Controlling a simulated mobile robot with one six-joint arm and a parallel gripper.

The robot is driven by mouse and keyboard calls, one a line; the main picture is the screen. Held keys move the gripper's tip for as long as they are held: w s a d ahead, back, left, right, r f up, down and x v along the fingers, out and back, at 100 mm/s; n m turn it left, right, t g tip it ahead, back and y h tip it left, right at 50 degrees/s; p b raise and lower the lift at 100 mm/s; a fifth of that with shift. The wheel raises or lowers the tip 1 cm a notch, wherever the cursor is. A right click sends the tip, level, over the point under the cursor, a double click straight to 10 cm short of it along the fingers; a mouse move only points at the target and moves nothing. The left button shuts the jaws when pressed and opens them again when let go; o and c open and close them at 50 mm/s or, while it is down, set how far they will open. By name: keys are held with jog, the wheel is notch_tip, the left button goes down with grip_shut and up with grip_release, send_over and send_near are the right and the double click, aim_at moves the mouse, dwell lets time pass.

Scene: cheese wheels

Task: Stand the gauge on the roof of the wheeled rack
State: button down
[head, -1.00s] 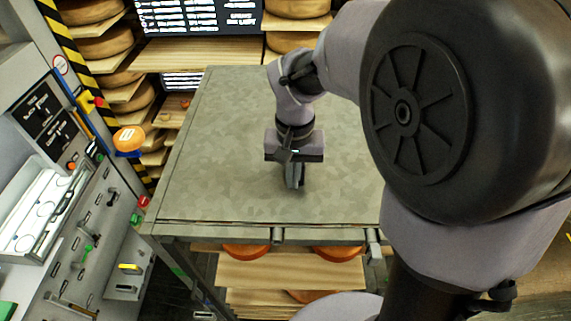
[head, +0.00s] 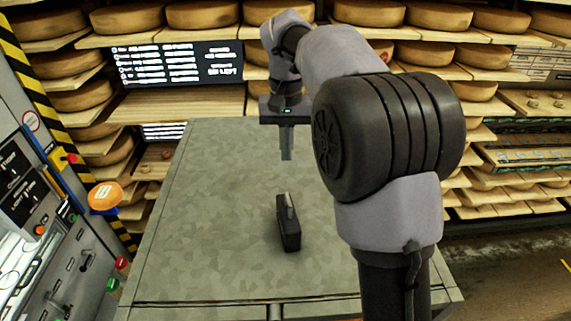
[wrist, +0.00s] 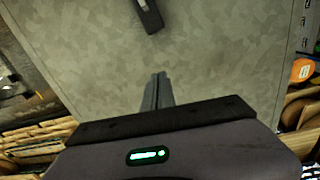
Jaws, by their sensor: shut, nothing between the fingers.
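The rack's shelves below the roof are hidden in the head view now.
Shelves of cheese wheels (head: 200,15) line the back and right. A dark sign (head: 180,62) hangs behind the rack. A grey control panel (head: 70,255) and a striped post (head: 55,130) stand at the left. The roof around the gauge is clear.

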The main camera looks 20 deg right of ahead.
aim_at(289, 201)
notch_tip(289, 201, down, 10)
jog(key=shift+d+b, duration=0.1)
jog(key=shift+b, duration=0.25)
jog(key=s, duration=0.3)
jog(key=s+a+r, duration=0.1)
jog(key=s, duration=0.1)
jog(key=shift+s, duration=0.2)
jog(key=shift+w+f, duration=0.25)
jog(key=shift+w, duration=0.45)
jog(key=shift+s+r, duration=0.1)
jog(key=shift+s, duration=0.35)
jog(key=shift+s+a+b, duration=0.15)
jog(key=shift+s+b, duration=0.1)
jog(key=shift+s, duration=0.3)
jog(key=shift+s+a+b, duration=0.15)
jog(key=shift+s+b, duration=0.1)
jog(key=shift+s, duration=0.3)
